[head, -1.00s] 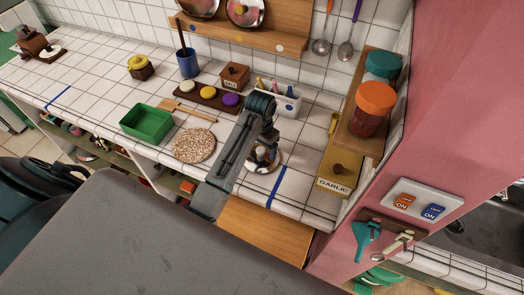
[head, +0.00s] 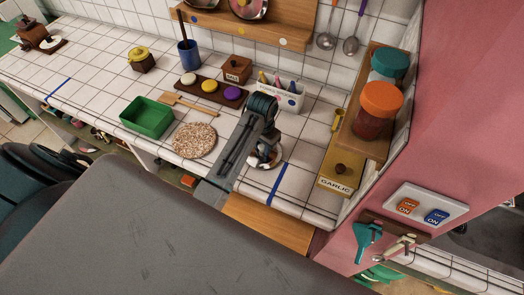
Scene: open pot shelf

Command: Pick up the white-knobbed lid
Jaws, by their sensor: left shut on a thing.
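My left gripper (head: 266,158) is over the counter, right of the speckled round mat, with its arm coming from the lower left. It is shut on the white-knobbed lid (head: 277,157), a round, shiny, pale-rimmed lid at counter level. The gripper and arm hide most of the lid and its knob. I cannot tell whether the lid touches the counter or is just above it. My right gripper is not in view.
The speckled mat (head: 194,140) and green tray (head: 147,117) are to the left. A white utensil holder (head: 281,98) stands behind. The garlic box (head: 341,170) and a wooden shelf with jars (head: 380,107) are to the right. A blue line (head: 277,184) marks the counter nearby.

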